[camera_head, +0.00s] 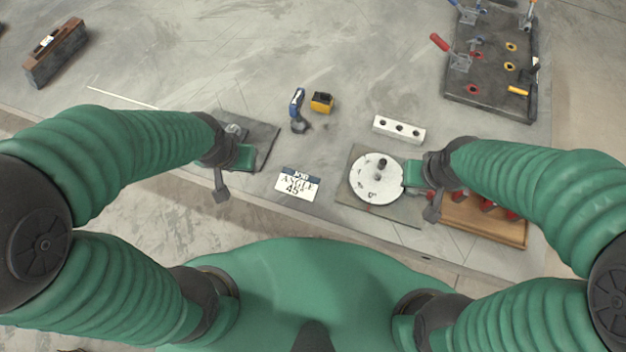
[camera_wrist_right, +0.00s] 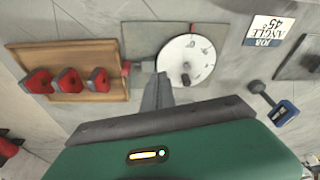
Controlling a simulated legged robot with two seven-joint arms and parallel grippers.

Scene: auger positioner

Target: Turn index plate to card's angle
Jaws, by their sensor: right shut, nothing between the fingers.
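The index plate (camera_head: 374,185) is a white round disc with a dark knob on a grey base plate. It also shows in the right wrist view (camera_wrist_right: 172,62). Its "0°" mark lies close to a red line on the base. The card (camera_head: 298,184) reads "JOB ANGLE 45°" and lies left of the disc; it also shows in the right wrist view (camera_wrist_right: 268,30). My right gripper (camera_head: 432,208) is shut and empty beside the disc's right side, apart from the knob. My left gripper (camera_head: 221,190) is over the left dark plate's front edge; its jaw opening is unclear.
A wooden tray (camera_wrist_right: 88,93) with red clamp-like pieces lies beside the disc base. A white block with holes (camera_head: 399,129), a blue-and-black tool (camera_head: 297,108) and a yellow tool (camera_head: 321,102) stand behind. A dark fixture board (camera_head: 490,85) is at back right.

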